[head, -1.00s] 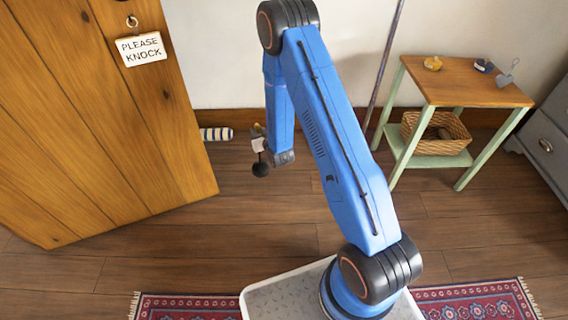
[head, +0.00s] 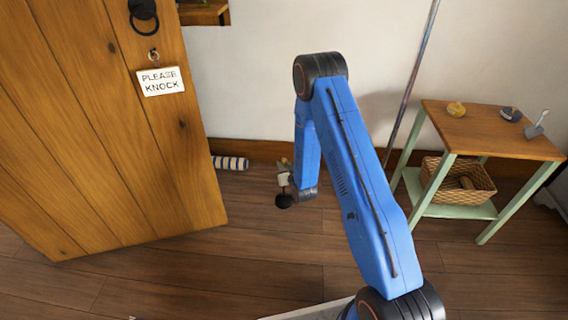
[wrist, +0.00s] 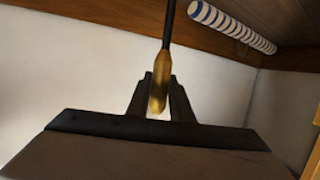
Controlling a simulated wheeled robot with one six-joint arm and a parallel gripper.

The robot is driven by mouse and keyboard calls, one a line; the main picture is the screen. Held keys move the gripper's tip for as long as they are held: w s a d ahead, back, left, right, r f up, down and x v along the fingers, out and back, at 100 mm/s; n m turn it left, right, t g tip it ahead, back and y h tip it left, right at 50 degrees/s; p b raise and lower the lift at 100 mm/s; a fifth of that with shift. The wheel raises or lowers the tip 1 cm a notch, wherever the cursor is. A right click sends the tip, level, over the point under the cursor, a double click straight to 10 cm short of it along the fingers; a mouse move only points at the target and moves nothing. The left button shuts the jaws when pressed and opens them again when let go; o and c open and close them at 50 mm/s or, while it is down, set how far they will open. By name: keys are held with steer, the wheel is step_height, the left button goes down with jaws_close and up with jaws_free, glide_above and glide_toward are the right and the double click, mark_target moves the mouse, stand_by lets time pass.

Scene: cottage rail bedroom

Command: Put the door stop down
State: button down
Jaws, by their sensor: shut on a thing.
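My gripper (head: 284,178) is shut on a slim thing that I take for the door stop. In the wrist view, its brass-coloured tapered part (wrist: 158,92) sits between the two dark fingers, and a thin black rod runs from it to the top edge. In the head view, a dark round end (head: 284,201) hangs below my gripper. It appears to be above the floor, but the exact gap cannot be told. The wooden door (head: 110,130) with a "PLEASE KNOCK" sign stands to the left of my gripper.
A blue-and-white striped roll (head: 231,163) lies on the floor along the wall; it also shows in the wrist view (wrist: 232,27). A small green-legged table (head: 490,133) with a wicker basket (head: 456,180) stands right. Wooden floor (head: 200,280) between door and table is clear.

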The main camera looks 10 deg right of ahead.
steer(key=shift+f, duration=2.2)
steer(key=c, duration=1.6)
jaws_free()
steer(key=shift+f, duration=0.1)
